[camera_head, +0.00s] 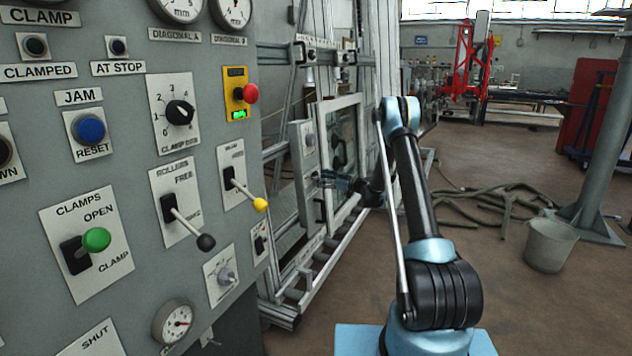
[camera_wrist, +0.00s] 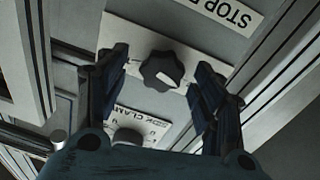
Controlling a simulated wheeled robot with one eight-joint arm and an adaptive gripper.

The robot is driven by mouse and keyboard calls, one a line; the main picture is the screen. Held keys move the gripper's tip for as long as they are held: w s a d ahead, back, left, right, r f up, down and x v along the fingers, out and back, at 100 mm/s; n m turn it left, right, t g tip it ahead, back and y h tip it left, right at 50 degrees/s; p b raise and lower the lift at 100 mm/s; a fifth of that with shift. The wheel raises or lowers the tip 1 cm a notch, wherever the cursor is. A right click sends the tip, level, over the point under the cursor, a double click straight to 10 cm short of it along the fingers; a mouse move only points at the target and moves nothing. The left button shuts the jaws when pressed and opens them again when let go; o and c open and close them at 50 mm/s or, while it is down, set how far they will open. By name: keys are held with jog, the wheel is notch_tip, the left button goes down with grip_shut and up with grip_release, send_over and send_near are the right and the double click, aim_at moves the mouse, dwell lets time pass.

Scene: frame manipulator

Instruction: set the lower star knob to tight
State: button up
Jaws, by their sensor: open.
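A black star knob (camera_wrist: 162,70) sits on a white plate (camera_wrist: 125,36) in the wrist view, with a pale mark on its face. My gripper (camera_wrist: 163,62) is open, with one finger on each side of this knob and a visible gap to it on both sides. A second, grey round knob (camera_wrist: 129,136) shows nearer the palm, partly hidden by my gripper. I cannot tell from the views which knob is the lower one. In the head view my gripper (camera_head: 338,182) is small and dark in front of the metal frame (camera_head: 352,103).
Metal rails (camera_wrist: 275,80) run close on both sides of the knob plate in the wrist view. A grey control panel (camera_head: 130,220) with levers and dials fills the left of the head view. A bucket (camera_head: 549,246) and hoses (camera_head: 490,205) lie on the floor at right.

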jog(key=shift+w+a, duration=0.25)
jog(key=shift+a, duration=0.45)
jog(key=shift+c, duration=0.2)
